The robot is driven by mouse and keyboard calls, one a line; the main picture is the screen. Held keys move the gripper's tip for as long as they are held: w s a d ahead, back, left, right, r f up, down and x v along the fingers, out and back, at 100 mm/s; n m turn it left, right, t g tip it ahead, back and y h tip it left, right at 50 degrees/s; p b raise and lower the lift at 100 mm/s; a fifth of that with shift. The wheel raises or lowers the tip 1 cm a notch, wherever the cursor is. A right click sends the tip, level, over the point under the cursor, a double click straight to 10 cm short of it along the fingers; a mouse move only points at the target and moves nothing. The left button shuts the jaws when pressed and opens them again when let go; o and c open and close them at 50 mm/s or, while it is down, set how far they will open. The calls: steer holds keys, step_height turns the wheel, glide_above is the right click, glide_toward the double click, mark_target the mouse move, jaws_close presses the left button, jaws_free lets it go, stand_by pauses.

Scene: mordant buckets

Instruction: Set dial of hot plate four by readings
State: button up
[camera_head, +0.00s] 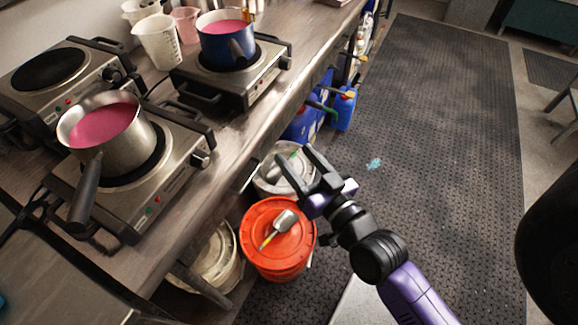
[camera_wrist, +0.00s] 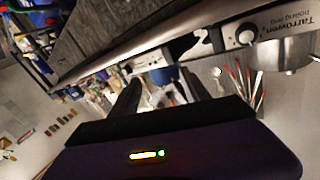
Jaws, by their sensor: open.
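Three hot plates show in the head view, and I cannot tell which is number four. The front left hot plate (camera_head: 165,185) carries a steel saucepan (camera_head: 122,140) of pink liquid; its dial (camera_head: 200,158) faces the bench edge. The right hot plate (camera_head: 225,90) carries a blue pot (camera_head: 228,48) of pink liquid, with a dial (camera_head: 284,62). The back left hot plate (camera_head: 75,85) is bare. My gripper (camera_head: 293,155) is open and empty, beyond the bench edge and apart from every dial. In the wrist view, a dial (camera_wrist: 246,36) shows on a hot plate labelled Tarrowen. No readings are legible.
Blue jugs (camera_head: 343,108) stand under the bench. The matted floor (camera_head: 430,130) is mostly clear at right.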

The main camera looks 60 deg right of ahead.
steer(key=shift+s+a+r, duration=0.15)
steer(key=shift+s+a, duration=0.1)
steer(key=shift+a, duration=0.55)
steer(key=s+a+n+g+y, duration=0.1)
steer(key=s+a+n+y, duration=0.6)
steer(key=s+a, duration=0.8)
steer(key=shift+f+n+y, duration=0.3)
steer(key=shift+f+y, duration=0.1)
steer(key=shift+f, duration=0.05)
steer(key=shift+c, duration=0.2)
stand_by(1.0)
